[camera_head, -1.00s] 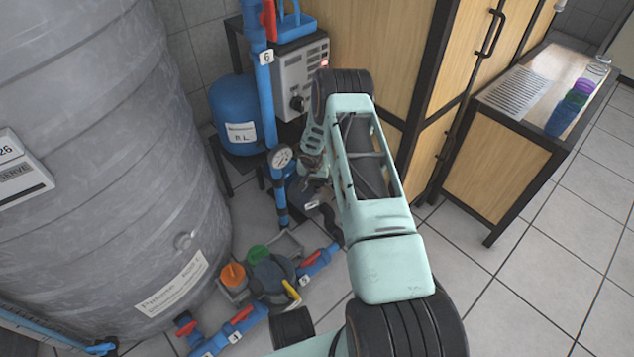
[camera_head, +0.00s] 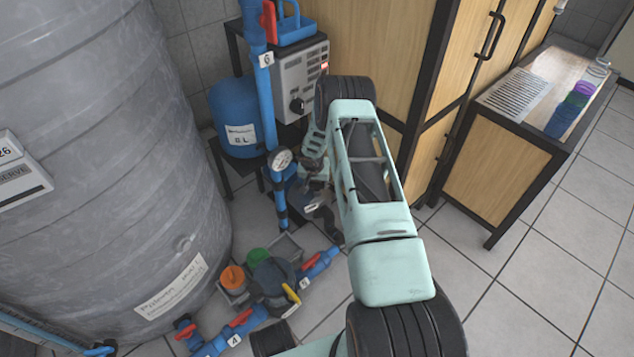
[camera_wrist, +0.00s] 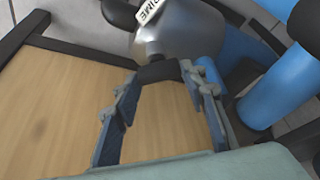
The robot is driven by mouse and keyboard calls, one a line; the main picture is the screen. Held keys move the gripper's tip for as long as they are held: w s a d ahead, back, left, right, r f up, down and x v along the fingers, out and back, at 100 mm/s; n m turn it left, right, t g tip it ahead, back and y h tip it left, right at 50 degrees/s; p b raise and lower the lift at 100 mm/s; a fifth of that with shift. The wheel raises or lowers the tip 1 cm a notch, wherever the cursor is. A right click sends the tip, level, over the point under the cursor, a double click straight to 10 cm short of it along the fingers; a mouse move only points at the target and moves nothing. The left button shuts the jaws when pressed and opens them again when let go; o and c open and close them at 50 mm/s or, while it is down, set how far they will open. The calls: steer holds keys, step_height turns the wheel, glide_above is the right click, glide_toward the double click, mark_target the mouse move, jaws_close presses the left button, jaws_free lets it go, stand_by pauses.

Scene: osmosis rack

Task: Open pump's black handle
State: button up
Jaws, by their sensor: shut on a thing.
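The pump's silver body (camera_wrist: 180,38) with a "PRIME" label is at the top of the wrist view. The black handle (camera_wrist: 158,72) sits below it, between the fingertips. My gripper (camera_wrist: 160,76) is shut on this handle, one finger at each side. In the head view my gripper (camera_head: 317,172) is low by the pump (camera_head: 304,196), beside the pressure gauge. My arm and gripper hide part of the pump there, and I cannot make out the handle in that view.
A blue vertical pipe with a gauge (camera_head: 281,159) stands just left of the gripper. A large grey tank (camera_head: 110,150) fills the left. Wooden cabinets (camera_head: 375,50) are behind. Blue floor pipes with red valves (camera_head: 240,318) lie in front. Tiled floor is clear at right.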

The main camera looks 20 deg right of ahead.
steer(key=shift+n, duration=0.3)
steer(key=n+y, duration=0.1)
steer(key=n, duration=0.3)
steer(key=shift+s+d+t+y, duration=0.1)
steer(key=shift+d+t+y, duration=0.05)
steer(key=shift+t+y, duration=0.2)
steer(key=n+y, duration=0.1)
steer(key=n, duration=0.2)
steer(key=shift+d+n+y, duration=0.1)
steer(key=shift+n+y, duration=0.15)
steer(key=shift+n, duration=0.05)
steer(key=n, duration=0.2)
steer(key=n+y, duration=0.1)
steer(key=n, duration=0.1)
steer(key=shift+n+y, duration=0.3)
steer(key=shift+d+n+g+y, duration=0.15)
steer(key=shift+n+g+y, duration=0.25)
steer(key=shift+n+g, duration=0.9)
steer(key=shift+n+t, duration=0.35)
steer(key=shift+n, duration=0.25)
steer(key=o, duration=1.2)
steer(key=shift+c, duration=0.2)
